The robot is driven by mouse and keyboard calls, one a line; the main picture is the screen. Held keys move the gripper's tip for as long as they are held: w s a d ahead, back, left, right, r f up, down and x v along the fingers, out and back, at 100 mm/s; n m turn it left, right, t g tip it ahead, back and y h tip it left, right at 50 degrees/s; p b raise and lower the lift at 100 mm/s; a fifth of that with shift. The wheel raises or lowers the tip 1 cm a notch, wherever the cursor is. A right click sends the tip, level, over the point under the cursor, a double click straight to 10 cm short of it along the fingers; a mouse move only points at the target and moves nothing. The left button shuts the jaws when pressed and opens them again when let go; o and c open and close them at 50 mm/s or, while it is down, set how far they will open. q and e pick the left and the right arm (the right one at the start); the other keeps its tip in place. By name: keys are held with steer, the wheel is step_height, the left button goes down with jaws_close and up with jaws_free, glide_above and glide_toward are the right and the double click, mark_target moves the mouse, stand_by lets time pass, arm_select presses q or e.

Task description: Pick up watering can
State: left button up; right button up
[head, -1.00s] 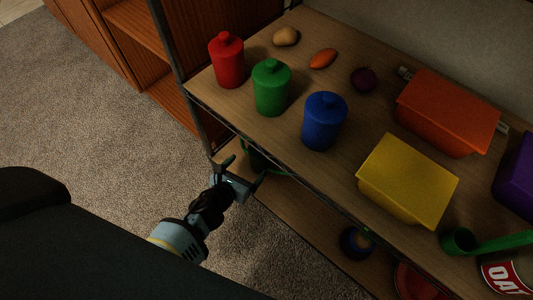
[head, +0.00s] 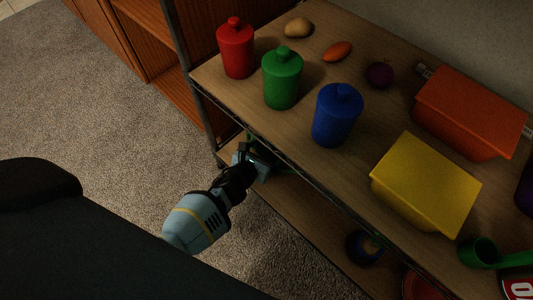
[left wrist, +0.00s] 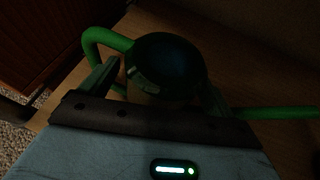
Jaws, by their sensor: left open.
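The watering can shows in the left wrist view as a dark, shaded round body (left wrist: 165,65) with a green curved handle (left wrist: 92,42) on the left and a green spout (left wrist: 275,113) on the right. It stands on the lower shelf. My left gripper (left wrist: 158,92) is open, with one finger on each side of the near part of the can's body. I cannot tell whether the fingers touch it. In the head view my left gripper (head: 262,160) reaches under the upper shelf's front edge, and mostly hides the can. My right gripper is not in view.
The upper shelf holds red (head: 236,50), green (head: 282,80) and blue (head: 336,116) bottles near its front edge, and yellow (head: 425,185) and orange (head: 468,112) bins. A shelf post (head: 190,75) stands left of my gripper.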

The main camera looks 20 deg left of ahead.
arm_select(q)
steer(key=shift+w, duration=0.1)
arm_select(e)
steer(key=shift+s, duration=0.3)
arm_select(q)
steer(key=shift+c, duration=1.3)
steer(key=c, duration=1)
steer(key=shift+c, duration=0.5)
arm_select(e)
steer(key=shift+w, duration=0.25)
arm_select(q)
steer(key=shift+r, duration=0.1)
